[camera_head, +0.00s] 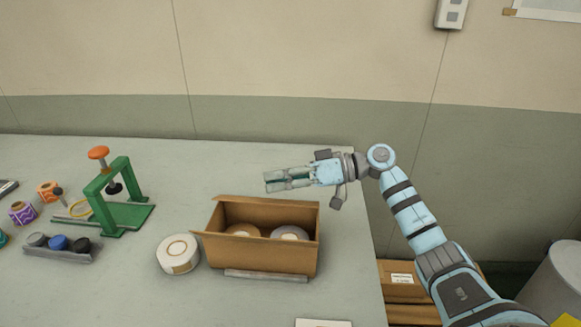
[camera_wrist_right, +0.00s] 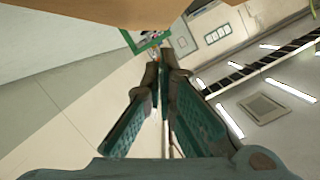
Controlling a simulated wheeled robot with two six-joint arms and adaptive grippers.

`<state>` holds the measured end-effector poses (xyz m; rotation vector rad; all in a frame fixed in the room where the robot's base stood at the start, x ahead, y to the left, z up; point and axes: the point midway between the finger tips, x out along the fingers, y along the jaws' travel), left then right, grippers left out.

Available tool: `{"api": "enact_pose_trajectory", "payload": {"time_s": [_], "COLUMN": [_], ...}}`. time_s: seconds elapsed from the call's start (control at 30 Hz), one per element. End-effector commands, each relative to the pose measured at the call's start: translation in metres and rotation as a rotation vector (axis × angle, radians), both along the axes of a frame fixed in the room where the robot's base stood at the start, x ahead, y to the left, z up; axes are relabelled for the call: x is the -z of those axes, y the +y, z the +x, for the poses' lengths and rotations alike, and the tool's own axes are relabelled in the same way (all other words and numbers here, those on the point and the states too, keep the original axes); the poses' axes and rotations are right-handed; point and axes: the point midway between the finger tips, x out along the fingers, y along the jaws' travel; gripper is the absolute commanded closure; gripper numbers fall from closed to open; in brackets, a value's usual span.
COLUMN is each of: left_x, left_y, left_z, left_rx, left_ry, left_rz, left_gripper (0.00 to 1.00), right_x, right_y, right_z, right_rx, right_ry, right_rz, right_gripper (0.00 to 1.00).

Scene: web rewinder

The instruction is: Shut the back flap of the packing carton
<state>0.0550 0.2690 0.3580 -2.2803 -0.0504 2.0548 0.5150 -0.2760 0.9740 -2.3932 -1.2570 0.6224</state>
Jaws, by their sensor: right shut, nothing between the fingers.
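The packing carton (camera_head: 270,257) is an open brown box on the table. Two round rolls, one tan (camera_head: 243,230) and one greyish (camera_head: 289,233), sit inside it. The brown panel at the carton's back (camera_head: 265,212) stands up along the far side; I cannot tell how much of it is flap and how much is wall. My right gripper (camera_head: 267,182) is shut and empty, pointing left just beyond the carton's back edge as seen from the head. In the right wrist view its fingers (camera_wrist_right: 160,72) are together, with a brown surface (camera_wrist_right: 125,12) along the top. My left gripper is out of view.
A white roll (camera_head: 178,254) lies left of the carton, and a grey bar (camera_head: 265,276) lies along its front. A green press (camera_head: 120,205) and a tray of knobs (camera_head: 62,247) stand farther left. The table's right edge is close to the carton.

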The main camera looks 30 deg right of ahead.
Motion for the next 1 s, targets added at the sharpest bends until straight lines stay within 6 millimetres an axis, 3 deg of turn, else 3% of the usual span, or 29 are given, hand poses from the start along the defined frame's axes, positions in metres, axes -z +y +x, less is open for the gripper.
{"api": "enact_pose_trajectory", "payload": {"time_s": [0.2, 1.0], "left_x": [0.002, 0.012], "left_y": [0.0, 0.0], "left_z": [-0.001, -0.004], "left_rx": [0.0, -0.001], "left_ry": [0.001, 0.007], "left_rz": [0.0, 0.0], "left_gripper": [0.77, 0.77], "right_x": [0.013, 0.016], "right_y": [0.004, 0.007], "right_z": [-0.006, -0.005], "right_rx": [0.001, -0.001], "right_ry": [0.0, -0.058], "right_rz": [0.0, -0.046], "right_gripper": [1.0, 1.0]}}
